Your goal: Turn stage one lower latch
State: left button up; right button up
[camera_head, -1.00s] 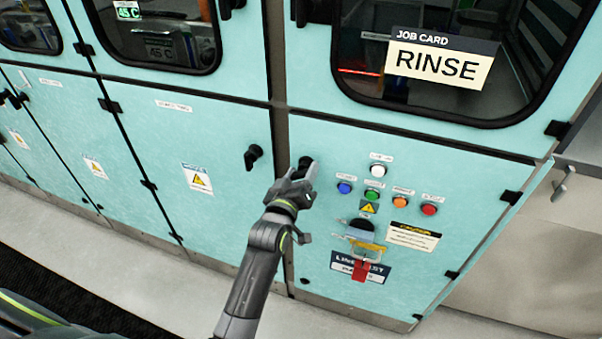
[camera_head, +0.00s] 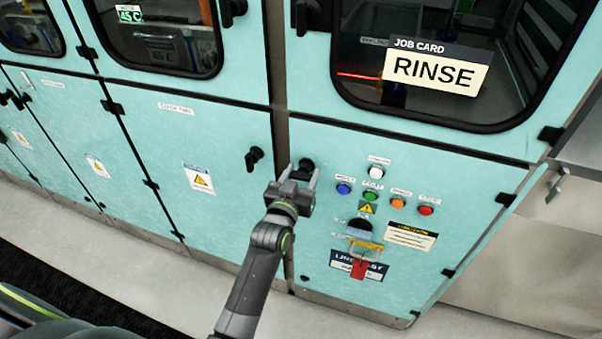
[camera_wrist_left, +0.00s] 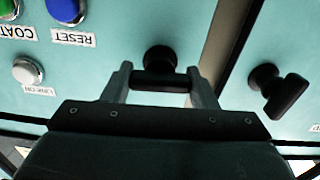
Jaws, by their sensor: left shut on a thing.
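A black latch knob (camera_head: 306,164) sits at the upper left of the lower right cabinet panel. My left gripper (camera_head: 301,178) is at this latch, with one finger on each side of its handle. In the left wrist view, the gripper (camera_wrist_left: 162,85) is shut on the black handle (camera_wrist_left: 160,81), which lies crosswise between the fingers. A second black latch (camera_head: 254,157) is on the neighbouring panel to the left, and it also shows tilted in the wrist view (camera_wrist_left: 275,88). I cannot read a stage name by either latch. My right gripper is out of view.
Right of the held latch are several buttons, including a blue one (camera_head: 343,189) and a white one (camera_head: 376,172). Below them are a yellow hasp (camera_head: 365,244) and a red tag (camera_head: 359,268). Upper door handles (camera_head: 305,17) stand above. The floor (camera_head: 480,322) in front is clear.

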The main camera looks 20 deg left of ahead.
pick_arm(q)
jog(key=shift+m, duration=0.4)
jog(key=o, duration=1)
